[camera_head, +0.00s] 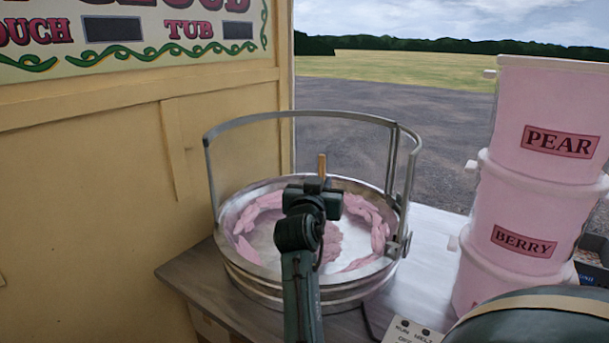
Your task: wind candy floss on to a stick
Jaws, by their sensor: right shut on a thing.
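A round metal candy floss bowl (262,283) stands on the counter, with a raised metal rail around its back. Pink floss lies in clumps along the inside wall, at the left (243,222) and right (378,232). My right gripper (320,184) is over the bowl, shut on a thin tan stick (322,162) whose upper end points up. The stick's lower part is hidden by my gripper and arm. A pink mass (333,243) shows behind my arm near the bowl's middle; I cannot tell whether it is on the stick. My left gripper is not in view.
Stacked pink tubs labelled PEAR (545,105) and BERRY (510,215) stand at the right. A small control plate (412,331) is at the front. A yellow wooden wall (90,200) closes off the left. The counter between bowl and tubs (432,250) is clear.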

